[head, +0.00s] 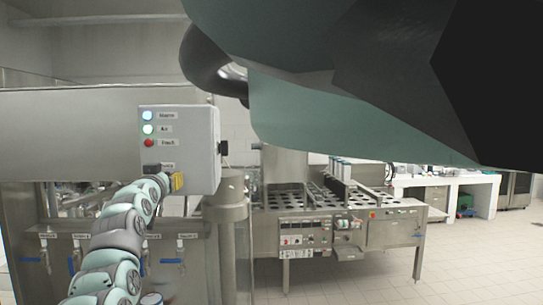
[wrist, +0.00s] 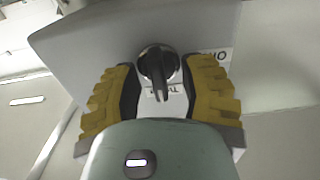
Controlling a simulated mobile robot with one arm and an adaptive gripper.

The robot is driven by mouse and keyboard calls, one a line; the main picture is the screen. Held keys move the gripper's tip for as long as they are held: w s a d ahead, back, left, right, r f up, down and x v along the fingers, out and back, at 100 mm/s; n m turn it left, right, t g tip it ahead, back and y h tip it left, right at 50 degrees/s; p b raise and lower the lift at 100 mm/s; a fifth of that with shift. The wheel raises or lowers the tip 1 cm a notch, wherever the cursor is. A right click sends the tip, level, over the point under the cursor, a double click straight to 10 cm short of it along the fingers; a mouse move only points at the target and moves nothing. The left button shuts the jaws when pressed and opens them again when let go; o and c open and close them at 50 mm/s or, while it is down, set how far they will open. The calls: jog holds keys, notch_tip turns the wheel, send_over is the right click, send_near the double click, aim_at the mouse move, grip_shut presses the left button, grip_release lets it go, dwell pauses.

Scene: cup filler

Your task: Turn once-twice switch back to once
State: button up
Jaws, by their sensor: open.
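The once-twice switch is a black rotary knob (wrist: 158,62) on the face of a light grey control box (head: 210,150). In the wrist view its handle points down, towards a partly hidden label (wrist: 164,91); another partly covered label (wrist: 217,56) is at its right. My gripper (wrist: 160,78) is open, with one yellow finger on each side of the knob. Narrow gaps seem to separate the fingers from it; I cannot tell whether either touches. In the head view my gripper (head: 167,181) is at the box's lower front and hides most of the switch.
A steel cup-filling machine (head: 340,215) stands to the right. Taps with blue handles (head: 171,261) line the steel panel below. Floor at the right front (head: 440,280) is clear.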

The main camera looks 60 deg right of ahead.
grip_shut()
jog(key=shift+f+n+b, duration=0.15)
jog(key=shift+n+b, duration=0.25)
jog(key=shift+b, duration=0.05)
jog(key=n+b, duration=0.2)
jog(key=shift+n, duration=0.4)
jog(key=n+b, duration=0.2)
jog(key=n, duration=0.3)
jog(key=shift+w+a, duration=0.1)
jog(key=n, duration=0.5)
jog(key=shift+w+f+n+p, duration=0.15)
jog(key=shift+n+p, duration=0.4)
jog(key=shift+n, duration=1.45)
